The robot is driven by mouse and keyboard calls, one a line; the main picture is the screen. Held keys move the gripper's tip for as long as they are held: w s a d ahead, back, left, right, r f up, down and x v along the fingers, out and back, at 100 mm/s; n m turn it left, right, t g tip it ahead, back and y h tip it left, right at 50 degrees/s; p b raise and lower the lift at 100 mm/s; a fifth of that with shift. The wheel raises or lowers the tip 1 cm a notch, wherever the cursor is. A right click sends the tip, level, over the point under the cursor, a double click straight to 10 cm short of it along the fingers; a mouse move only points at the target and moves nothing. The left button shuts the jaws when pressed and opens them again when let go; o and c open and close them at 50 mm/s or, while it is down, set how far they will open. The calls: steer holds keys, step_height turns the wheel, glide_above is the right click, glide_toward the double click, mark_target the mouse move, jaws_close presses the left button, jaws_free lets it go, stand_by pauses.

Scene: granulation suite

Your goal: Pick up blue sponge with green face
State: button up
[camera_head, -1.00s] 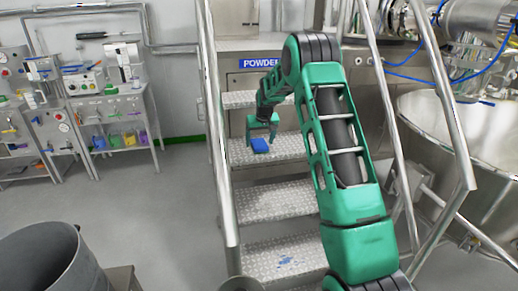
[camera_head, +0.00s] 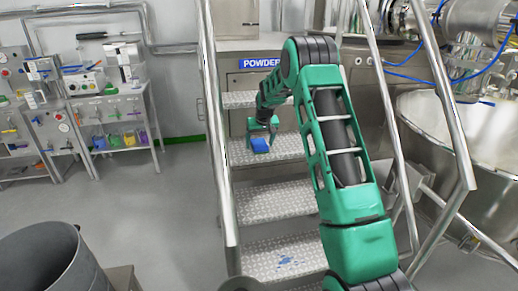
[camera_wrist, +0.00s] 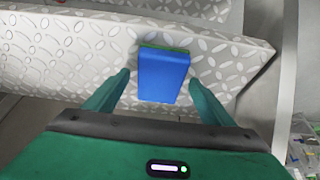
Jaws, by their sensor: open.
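The blue sponge (camera_head: 260,145) lies on a metal tread of the steps in the head view. In the wrist view the sponge (camera_wrist: 163,76) shows its blue side, with a thin green face along its far edge. My gripper (camera_head: 262,130) is right at the sponge. In the wrist view my gripper (camera_wrist: 160,82) is open, with one finger on each side of the sponge and a gap on both sides. Whether the fingertips touch the tread is hard to tell.
The patterned tread (camera_wrist: 80,50) is bare around the sponge. Metal handrails (camera_head: 222,150) flank the steps. A steel vessel (camera_head: 450,150) stands at the right, and a shelf rack (camera_head: 110,100) at the left. A grey drum (camera_head: 45,265) stands at the front left.

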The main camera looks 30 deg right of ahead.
mark_target(258, 141)
steer(key=c, duration=1.2)
steer(key=shift+r, duration=0.15)
steer(key=shift+r, duration=0.25)
step_height(258, 141, up, 4)
steer(key=shift+w+f, duration=0.1)
steer(key=shift+f, duration=0.05)
steer(key=s+a+r, duration=0.1)
steer(key=a+r, duration=0.1)
steer(key=a, duration=0.1)
steer(key=s+a+r, duration=0.1)
steer(key=a+r, duration=0.1)
steer(key=a, duration=0.2)
steer(key=s+a+r, duration=0.1)
steer(key=a+r, duration=0.2)
steer(key=a, duration=0.1)
steer(key=shift+s+a, duration=0.1)
steer(key=shift+a, duration=0.05)
